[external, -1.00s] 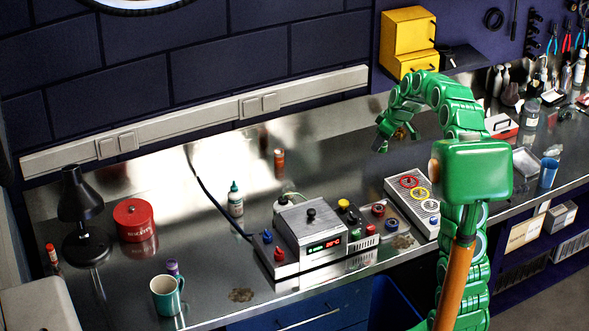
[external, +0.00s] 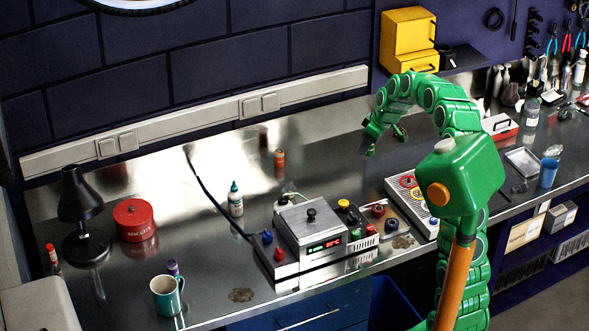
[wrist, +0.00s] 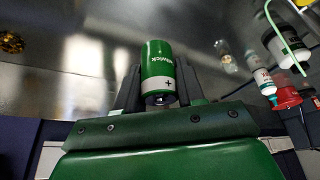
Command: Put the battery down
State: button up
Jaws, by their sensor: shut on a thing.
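The battery (wrist: 158,72) is green with a pale band and a plus sign at one end. It sits between the two dark fingers of my gripper (wrist: 158,85) in the wrist view, and the fingers are shut on it. In the external view my gripper (external: 385,143) hangs above the back right part of the steel bench, fingers pointing down. The battery is hardly visible there, mostly hidden by the fingers. I cannot tell its exact height over the bench.
A metal unit with a lit display (external: 325,246) and a panel of coloured round buttons (external: 411,190) stand in front of my gripper. An orange cylinder (external: 279,157) stands upright to the left, near a white bottle (external: 235,200). Yellow drawers (external: 409,35) are behind. Bare steel (external: 335,155) lies left of my gripper.

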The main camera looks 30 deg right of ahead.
jog(key=a+n, duration=0.2)
jog(key=a, duration=3.1)
jog(key=s+a+n, duration=0.1)
jog(key=s+a, duration=0.3)
jog(key=a, duration=0.5)
jog(key=s+a+g+y, duration=0.1)
jog(key=s+a, duration=0.3)
jog(key=a, duration=0.5)
jog(key=s+a+n, duration=0.1)
jog(key=s+a, duration=0.3)
jog(key=a, duration=0.5)
jog(key=shift+w+a+f, duration=4.65)
jog(key=shift+w+a, duration=0.15)
jog(key=shift+w+a+f, duration=0.1)
jog(key=shift+w+f, duration=0.05)
jog(key=shift+f, duration=1.6)
